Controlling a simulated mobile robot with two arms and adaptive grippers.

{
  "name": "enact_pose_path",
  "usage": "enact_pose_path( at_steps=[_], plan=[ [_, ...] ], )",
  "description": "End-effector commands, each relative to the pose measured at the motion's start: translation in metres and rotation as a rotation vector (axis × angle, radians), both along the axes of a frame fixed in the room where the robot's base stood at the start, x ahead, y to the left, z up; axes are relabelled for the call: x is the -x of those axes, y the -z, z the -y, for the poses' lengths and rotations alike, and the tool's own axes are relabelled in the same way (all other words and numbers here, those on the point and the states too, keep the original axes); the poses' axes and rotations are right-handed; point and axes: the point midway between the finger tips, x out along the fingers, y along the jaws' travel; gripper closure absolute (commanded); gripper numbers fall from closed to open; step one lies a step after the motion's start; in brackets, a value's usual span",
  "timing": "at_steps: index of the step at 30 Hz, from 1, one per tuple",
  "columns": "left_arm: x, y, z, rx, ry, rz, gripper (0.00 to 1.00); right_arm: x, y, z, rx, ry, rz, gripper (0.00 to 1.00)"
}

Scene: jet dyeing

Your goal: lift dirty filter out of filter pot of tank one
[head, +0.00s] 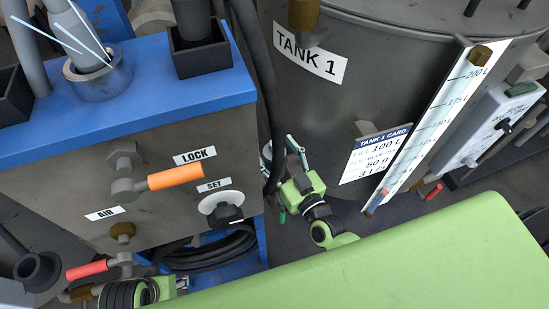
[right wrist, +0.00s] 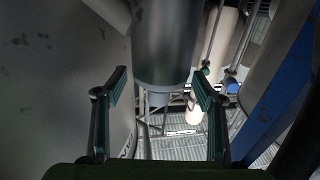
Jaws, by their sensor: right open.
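Tank one (head: 395,70) is the large grey drum at the upper right, marked TANK 1. No dirty filter is recognisable in either view. In the right wrist view, a grey metal cylinder (right wrist: 166,45) with a narrower lower end stands beyond my fingers. I cannot tell whether it is the filter pot. My right gripper (head: 286,153) is low between the control cabinet and tank one. It also shows in the right wrist view (right wrist: 160,76), open and empty, its two green fingers wide apart. My left gripper (head: 181,284) is partly visible at the bottom left; its fingers are unclear.
The control cabinet (head: 55,190) has a blue top, an orange LOCK handle (head: 175,177), a SET knob (head: 222,208) and a red AIR handle (head: 88,269). A black hose (head: 262,75) hangs beside tank one. A coiled black cable (head: 210,252) lies below the cabinet.

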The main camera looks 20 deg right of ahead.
Motion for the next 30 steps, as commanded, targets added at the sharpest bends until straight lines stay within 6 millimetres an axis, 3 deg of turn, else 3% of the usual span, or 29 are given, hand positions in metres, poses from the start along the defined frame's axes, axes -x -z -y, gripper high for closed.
enact_pose_path(
  at_steps=[9, 15, 30],
  plan=[
    [0.0003, -0.0045, -0.0002, 0.0, 0.0, 0.003, 0.6, -0.0072, 0.0002, -0.0012, 0.0, 0.0, -0.001, 0.37],
    [0.0003, -0.0044, -0.0002, 0.0, -0.001, 0.003, 0.6, -0.007, 0.0002, -0.0012, 0.0, 0.0, -0.001, 0.81],
    [-0.0002, -0.0034, -0.0002, 0.001, -0.001, 0.004, 0.6, -0.007, -0.0061, -0.0013, 0.0, 0.0, 0.0, 0.81]
  ],
)
